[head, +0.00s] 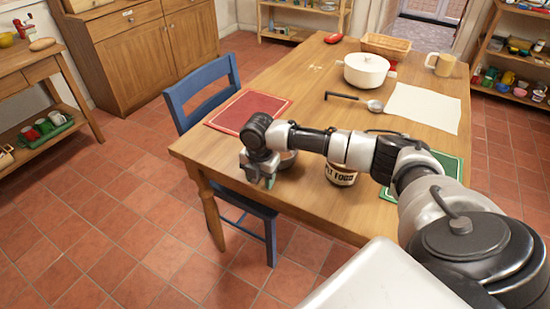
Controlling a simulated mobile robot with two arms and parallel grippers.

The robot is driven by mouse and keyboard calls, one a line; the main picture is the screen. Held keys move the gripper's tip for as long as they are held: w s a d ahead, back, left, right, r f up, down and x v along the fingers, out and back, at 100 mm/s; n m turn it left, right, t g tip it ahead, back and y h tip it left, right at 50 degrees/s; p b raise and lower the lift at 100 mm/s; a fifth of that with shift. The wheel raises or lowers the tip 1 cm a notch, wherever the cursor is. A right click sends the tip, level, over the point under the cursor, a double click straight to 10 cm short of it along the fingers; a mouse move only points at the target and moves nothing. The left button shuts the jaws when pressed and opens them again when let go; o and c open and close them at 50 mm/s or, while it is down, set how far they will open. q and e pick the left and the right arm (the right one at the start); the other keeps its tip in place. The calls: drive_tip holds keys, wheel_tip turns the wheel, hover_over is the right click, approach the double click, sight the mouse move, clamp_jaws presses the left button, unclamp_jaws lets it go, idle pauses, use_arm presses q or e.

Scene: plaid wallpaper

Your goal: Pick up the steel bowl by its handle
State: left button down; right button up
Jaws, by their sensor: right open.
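A small steel bowl (289,160) sits near the left front part of the wooden table, mostly hidden behind my right arm. I cannot make out a handle on it. My right gripper (262,179) is open, pointing down just left of the bowl, close to the table's front left edge. I cannot tell if it touches the bowl. My left gripper is not in view.
A pet food can (341,176) stands right of the bowl, partly under my arm. A red mat (248,112), a black-handled ladle (374,106), white paper (425,107), a white pot (366,70) and a mug (444,65) are on the table (300,85). A blue chair (205,83) stands left.

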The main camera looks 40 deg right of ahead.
clamp_jaws()
drive_tip(key=shift+r, duration=0.1)
idle(0.6)
